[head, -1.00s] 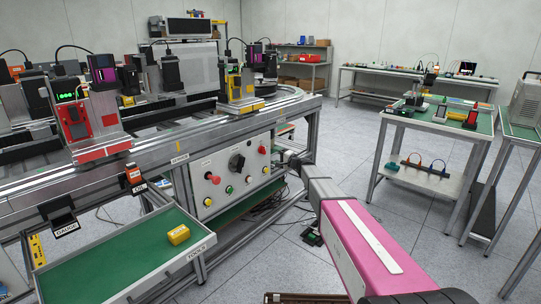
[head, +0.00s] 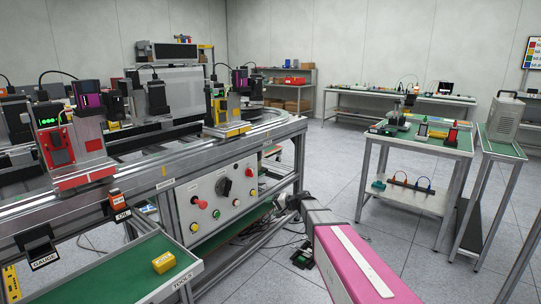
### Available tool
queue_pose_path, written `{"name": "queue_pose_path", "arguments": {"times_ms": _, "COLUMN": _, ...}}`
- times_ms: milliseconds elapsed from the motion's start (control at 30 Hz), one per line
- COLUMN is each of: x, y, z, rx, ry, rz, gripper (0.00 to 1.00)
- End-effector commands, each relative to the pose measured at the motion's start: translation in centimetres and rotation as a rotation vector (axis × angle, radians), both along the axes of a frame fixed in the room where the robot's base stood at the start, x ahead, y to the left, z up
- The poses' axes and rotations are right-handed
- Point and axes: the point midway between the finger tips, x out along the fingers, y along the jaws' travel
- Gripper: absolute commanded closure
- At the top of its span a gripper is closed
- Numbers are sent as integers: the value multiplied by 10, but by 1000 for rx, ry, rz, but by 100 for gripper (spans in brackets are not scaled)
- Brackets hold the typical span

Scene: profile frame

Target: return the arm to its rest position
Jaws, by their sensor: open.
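My arm is in view at the lower middle. Its pink link (head: 365,262) with a white strip runs from the bottom edge up to a dark grey joint (head: 296,203), near the corner of the conveyor bench. I cannot make out my gripper or its fingers. Nothing held shows in view.
The conveyor bench (head: 150,178) with its control panel (head: 218,198) stands left of the arm. A green tray (head: 125,268) holding a yellow block (head: 163,263) is at lower left. A green-topped table (head: 430,142) stands at right. Floor (head: 345,185) between is clear.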

Motion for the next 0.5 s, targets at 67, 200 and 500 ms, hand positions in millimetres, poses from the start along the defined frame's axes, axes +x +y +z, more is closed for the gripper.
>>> {"name": "queue_pose_path", "arguments": {"times_ms": 67, "x": -51, "y": -15, "z": -13, "rx": -123, "ry": 36, "rz": 46, "gripper": 23}}
{"name": "queue_pose_path", "arguments": {"times_ms": 200, "x": -120, "y": -47, "z": -36, "rx": -348, "ry": 108, "rz": 119, "gripper": 23}}
{"name": "queue_pose_path", "arguments": {"times_ms": 500, "x": -257, "y": -132, "z": -61, "rx": -823, "ry": 281, "rz": 219, "gripper": 23}}
